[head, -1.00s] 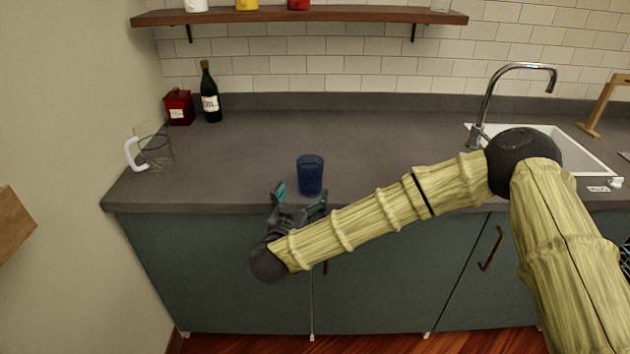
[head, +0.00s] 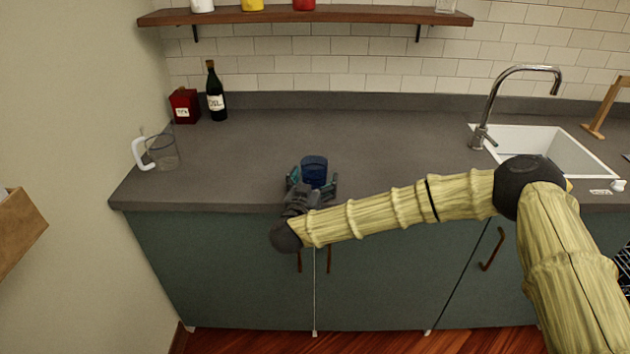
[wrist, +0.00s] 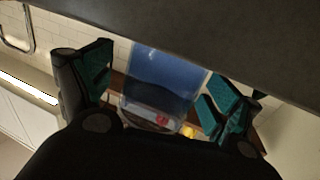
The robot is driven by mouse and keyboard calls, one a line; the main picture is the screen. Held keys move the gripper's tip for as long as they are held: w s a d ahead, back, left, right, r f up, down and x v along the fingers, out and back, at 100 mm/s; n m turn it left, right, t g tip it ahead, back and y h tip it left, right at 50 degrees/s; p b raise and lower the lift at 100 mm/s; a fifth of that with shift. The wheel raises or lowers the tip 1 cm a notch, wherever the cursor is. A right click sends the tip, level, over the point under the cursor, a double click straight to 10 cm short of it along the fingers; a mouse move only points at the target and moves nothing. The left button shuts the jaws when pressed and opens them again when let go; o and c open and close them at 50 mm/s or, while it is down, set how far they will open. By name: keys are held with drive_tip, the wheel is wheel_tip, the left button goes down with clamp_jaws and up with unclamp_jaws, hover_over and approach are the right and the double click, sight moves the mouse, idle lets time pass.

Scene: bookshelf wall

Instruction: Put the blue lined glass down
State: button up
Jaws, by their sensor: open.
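The blue lined glass (head: 314,169) stands upright on the grey countertop (head: 400,150), close to its front edge. My gripper (head: 313,184) is at the front edge of the counter with its fingers open around the glass, one on each side. In the wrist view the blue glass (wrist: 162,85) shows between the two teal finger pads, with a visible gap on the left side; my gripper (wrist: 155,92) is open there. The lower part of the glass is hidden behind my gripper in the head view.
A clear pitcher with a white handle (head: 162,152) stands at the left. A red box (head: 184,106) and a dark bottle (head: 215,95) stand at the back left. A sink (head: 545,145) with a tap is at the right. The middle counter is clear.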

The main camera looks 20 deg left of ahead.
drive_tip(key=c, duration=1.4)
drive_tip(key=shift+r+b, duration=0.4)
drive_tip(key=shift+r, duration=0.75)
drive_tip(key=s+d+r+b, duration=0.1)
drive_tip(key=s+d+b, duration=0.1)
drive_tip(key=s, duration=0.6)
drive_tip(key=s+d+r+b, duration=0.1)
drive_tip(key=s+d+r, duration=0.1)
drive_tip(key=s, duration=0.5)
drive_tip(key=w+d+f, duration=0.3)
drive_tip(key=d+f, duration=0.1)
drive_tip(key=d, duration=0.4)
drive_tip(key=w+d+f, duration=0.3)
drive_tip(key=d+f, duration=0.1)
drive_tip(key=d, duration=0.5)
drive_tip(key=s+d+f, duration=0.2)
drive_tip(key=d+f, duration=0.3)
drive_tip(key=d, duration=0.4)
drive_tip(key=s+d+f, duration=0.2)
drive_tip(key=d+f, duration=0.3)
drive_tip(key=d, duration=0.4)
drive_tip(key=shift+s+f, duration=0.15)
drive_tip(key=shift+f, duration=0.25)
